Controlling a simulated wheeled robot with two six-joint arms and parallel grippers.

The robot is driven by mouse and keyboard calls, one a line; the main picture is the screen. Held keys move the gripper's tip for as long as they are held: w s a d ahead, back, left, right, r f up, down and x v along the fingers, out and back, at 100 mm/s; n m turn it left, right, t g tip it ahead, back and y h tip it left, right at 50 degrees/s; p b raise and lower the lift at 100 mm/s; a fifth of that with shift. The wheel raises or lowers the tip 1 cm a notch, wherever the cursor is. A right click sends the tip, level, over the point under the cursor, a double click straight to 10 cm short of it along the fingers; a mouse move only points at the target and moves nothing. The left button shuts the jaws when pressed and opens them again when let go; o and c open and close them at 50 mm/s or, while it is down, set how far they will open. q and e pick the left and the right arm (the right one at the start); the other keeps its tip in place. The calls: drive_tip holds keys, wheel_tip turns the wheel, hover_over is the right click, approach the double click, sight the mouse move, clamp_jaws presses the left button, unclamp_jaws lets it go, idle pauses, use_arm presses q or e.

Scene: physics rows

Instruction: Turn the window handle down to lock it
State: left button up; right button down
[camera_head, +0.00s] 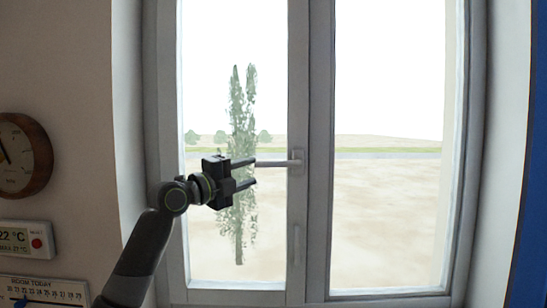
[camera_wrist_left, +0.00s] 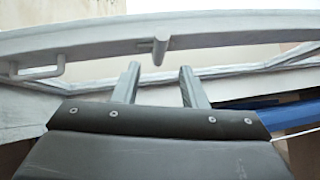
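The window handle (camera_head: 278,164) is a grey lever on the middle frame. It lies level, pointing left from its mount. My left gripper (camera_head: 252,173) is to the left of the handle, with its fingers one above the other and pointing right. In the head view the upper fingertip is close to the handle's free end. In the left wrist view the handle (camera_wrist_left: 160,48) shows end-on, just beyond and between the tips of my left gripper (camera_wrist_left: 160,75). The fingers stand apart with nothing held between them. I cannot tell whether a finger touches the handle. My right gripper is not in view.
The window frame (camera_head: 321,120) has a small grip (camera_head: 296,245) below the handle, also in the left wrist view (camera_wrist_left: 42,70). A blue strip (camera_head: 530,200) runs at right.

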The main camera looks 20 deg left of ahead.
sight(269, 165)
use_arm(q)
drive_tip(key=p+x, duration=0.3)
drive_tip(key=x, duration=0.6)
drive_tip(key=shift+w+p, duration=0.15)
drive_tip(key=shift+p, duration=0.15)
drive_tip(key=shift+c, duration=0.2)
clamp_jaws()
